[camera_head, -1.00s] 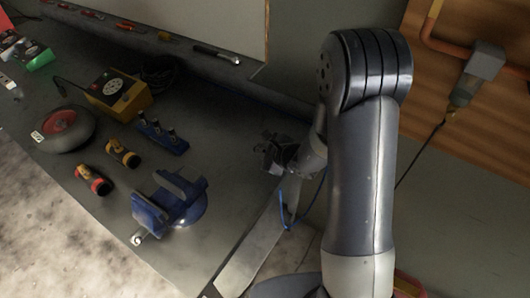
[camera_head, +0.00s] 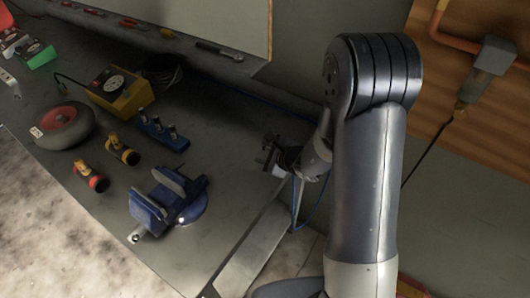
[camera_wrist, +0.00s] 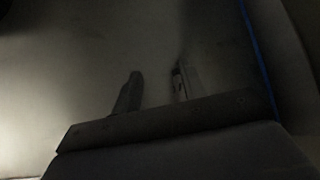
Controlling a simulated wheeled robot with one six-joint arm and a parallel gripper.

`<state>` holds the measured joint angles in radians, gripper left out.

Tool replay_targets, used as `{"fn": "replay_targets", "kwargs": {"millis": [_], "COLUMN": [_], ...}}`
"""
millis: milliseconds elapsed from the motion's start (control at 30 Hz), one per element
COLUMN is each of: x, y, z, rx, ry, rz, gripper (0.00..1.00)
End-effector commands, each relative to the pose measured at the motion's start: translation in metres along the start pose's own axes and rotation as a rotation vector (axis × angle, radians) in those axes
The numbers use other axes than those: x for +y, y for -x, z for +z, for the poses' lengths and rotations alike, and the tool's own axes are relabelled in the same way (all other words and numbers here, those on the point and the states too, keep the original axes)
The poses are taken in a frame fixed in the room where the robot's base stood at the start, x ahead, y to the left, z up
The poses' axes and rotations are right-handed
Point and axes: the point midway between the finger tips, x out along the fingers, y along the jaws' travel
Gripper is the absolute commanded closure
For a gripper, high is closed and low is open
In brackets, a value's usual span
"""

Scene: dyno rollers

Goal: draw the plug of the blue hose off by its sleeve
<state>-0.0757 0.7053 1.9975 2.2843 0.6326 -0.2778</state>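The blue hose (camera_head: 319,205) hangs in a loop below my wrist in the head view. A thin blue line, seemingly the same hose, runs along the back of the bench (camera_head: 262,98). In the wrist view the blue hose (camera_wrist: 257,50) passes at the right edge, outside my fingers. I cannot make out its plug or sleeve in either view. My gripper (camera_head: 271,154) is above the right part of the bench. In the wrist view its two fingers (camera_wrist: 156,88) stand apart, with only the dark grey surface visible between them.
A blue block with several upright fittings (camera_head: 163,136) and a blue vise (camera_head: 168,200) stand left of my gripper. A yellow box (camera_head: 122,92), a wheel (camera_head: 63,127) and two small cylinders (camera_head: 122,150) lie farther left. The bench right of the block is bare.

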Motion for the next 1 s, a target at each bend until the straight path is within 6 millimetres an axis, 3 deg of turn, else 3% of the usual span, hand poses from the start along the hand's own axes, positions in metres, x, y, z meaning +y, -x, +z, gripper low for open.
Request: {"fn": "replay_targets", "kwargs": {"millis": [367, 1000], "x": [0.0, -0.001], "y": [0.005, 0.096], "z": [0.0, 0.0], "rx": [0.0, 0.0], "ry": [0.0, 0.0], "rz": [-0.001, -0.003], "gripper": [0.58, 0.58]}}
